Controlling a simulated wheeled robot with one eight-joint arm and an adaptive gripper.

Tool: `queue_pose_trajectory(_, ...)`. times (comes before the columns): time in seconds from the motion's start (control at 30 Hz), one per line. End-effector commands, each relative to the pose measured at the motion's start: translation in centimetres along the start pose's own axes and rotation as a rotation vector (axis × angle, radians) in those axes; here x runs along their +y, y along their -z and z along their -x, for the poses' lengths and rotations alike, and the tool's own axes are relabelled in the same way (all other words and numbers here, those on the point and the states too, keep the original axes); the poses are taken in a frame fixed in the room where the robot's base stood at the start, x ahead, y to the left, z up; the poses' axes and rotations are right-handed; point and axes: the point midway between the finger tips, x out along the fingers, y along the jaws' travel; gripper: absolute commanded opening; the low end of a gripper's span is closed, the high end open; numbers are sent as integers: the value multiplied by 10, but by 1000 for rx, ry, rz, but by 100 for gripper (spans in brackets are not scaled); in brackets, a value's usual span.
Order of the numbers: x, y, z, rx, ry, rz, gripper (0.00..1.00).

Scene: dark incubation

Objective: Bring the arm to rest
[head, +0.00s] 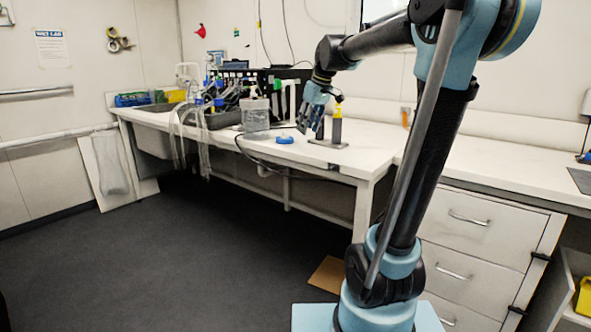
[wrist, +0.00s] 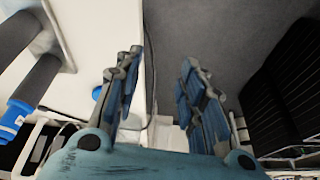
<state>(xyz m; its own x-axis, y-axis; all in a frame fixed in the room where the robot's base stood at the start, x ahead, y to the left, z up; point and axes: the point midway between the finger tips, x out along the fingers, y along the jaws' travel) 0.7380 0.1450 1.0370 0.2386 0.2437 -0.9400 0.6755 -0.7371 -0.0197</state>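My gripper (head: 313,112) is at the end of my raised arm, above the white bench near its front edge. In the wrist view its two blue-grey fingers (wrist: 160,62) stand apart with nothing between them. The bench edge and the dark floor (wrist: 195,25) show behind the fingers. In the head view the arm rises from its light blue base, reaches up at the right and bends left, with the gripper hanging down.
A bottle with a yellow top (head: 337,128) stands on a dark plate close to the gripper. A blue round item (head: 284,139) and a clear container (head: 255,114) are to the left. Clutter with tubing fills the bench's far left. The floor (head: 200,260) at left is clear.

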Motion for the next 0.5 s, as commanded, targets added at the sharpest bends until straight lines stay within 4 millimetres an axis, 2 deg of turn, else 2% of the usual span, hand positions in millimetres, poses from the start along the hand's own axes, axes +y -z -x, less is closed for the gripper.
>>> queue_pose_trajectory(0.27,-17,-102,-17,-40,-46,-161,37)
queue_pose_trajectory(0.5,-38,-194,-43,-74,-92,-315,37)
